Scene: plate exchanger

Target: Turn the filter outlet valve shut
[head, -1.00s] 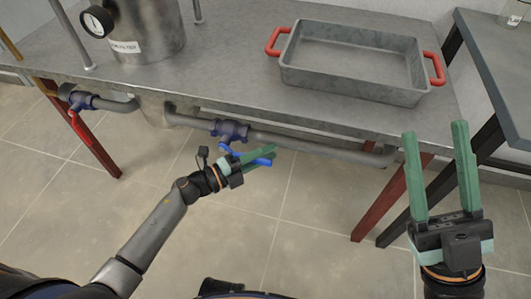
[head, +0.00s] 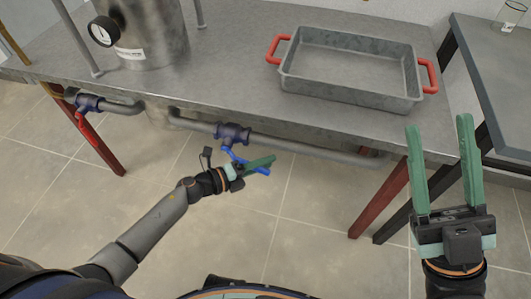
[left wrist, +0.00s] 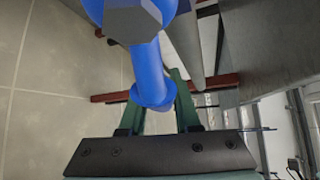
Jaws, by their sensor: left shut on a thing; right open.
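A dark blue valve (head: 232,133) with a blue lever (head: 229,152) sits on the grey pipe under the table's front edge. My left gripper (head: 259,163) is shut on this lever, below and right of the valve body. In the left wrist view the blue lever (left wrist: 148,65) runs down between the green fingers. The lever slants down to the right, away from the pipe; the fingers hide part of it. A second valve (head: 88,103) with a red lever (head: 84,124) is further left on the pipe. My right gripper (head: 443,170) is open and empty at the right.
A metal vessel (head: 160,25) with a gauge (head: 104,31) and a label stands on the metal table (head: 225,85). A grey tray (head: 350,88) with red handles is to its right. A red table leg (head: 378,203) stands between my grippers. The tiled floor below is clear.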

